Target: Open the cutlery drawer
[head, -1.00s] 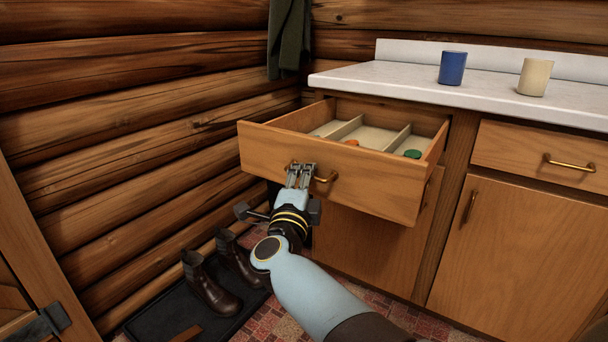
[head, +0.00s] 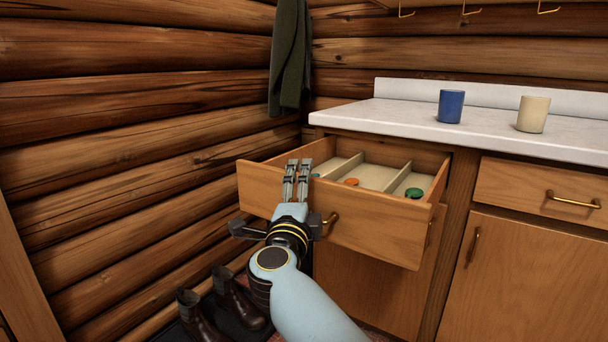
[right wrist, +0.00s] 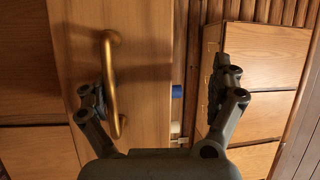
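The cutlery drawer (head: 372,230) is pulled out from the cabinet under the white counter. Its inside shows dividers and small orange (head: 351,182), green (head: 414,193) and teal items. My left gripper is out of view.
A blue cup (head: 452,106) and a cream cup (head: 532,114) stand on the counter (head: 400,118). A closed drawer (head: 540,190) is to the right. Dark boots (head: 238,300) stand on the floor beside the log wall. A green cloth (head: 289,60) hangs in the corner.

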